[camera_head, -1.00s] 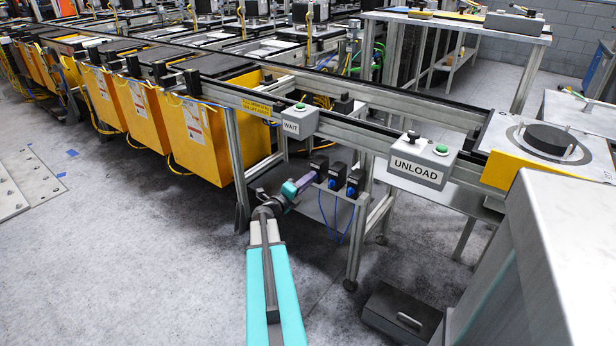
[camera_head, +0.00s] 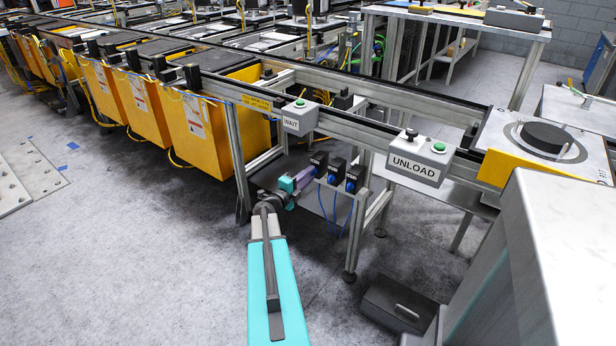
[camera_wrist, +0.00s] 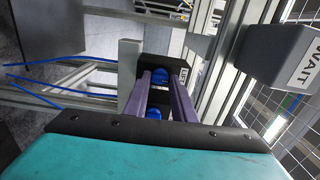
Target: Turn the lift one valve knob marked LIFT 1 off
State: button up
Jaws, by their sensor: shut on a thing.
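Three black valves with blue knobs stand in a row below the conveyor rail. My gripper (camera_head: 311,174) reaches the leftmost valve (camera_head: 319,160) from the front left. In the wrist view, my purple fingers (camera_wrist: 164,84) straddle the blue knob (camera_wrist: 160,75) of a black valve block (camera_wrist: 178,67) and are shut on it. A label on the block's right side appears to begin with LIFT; its number is too small to read. The fingers hide the knob's sides, so its exact angle is unclear. Another blue part (camera_wrist: 153,113) shows nearer, between the fingers.
The WAIT box (camera_head: 299,118) hangs on the rail above the valves; the UNLOAD box (camera_head: 418,164) is to the right. Blue hoses (camera_head: 335,215) hang below the valves. Yellow bins (camera_head: 210,130) line the left. Floor at the lower left is clear.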

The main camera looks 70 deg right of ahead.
jog(key=o, duration=1.1)
jog(key=shift+c, duration=0.2)
jog(key=v, duration=1.3)
jog(key=shift+a+b, duration=0.35)
jog(key=shift+b, duration=0.05)
jog(key=shift+w, duration=0.15)
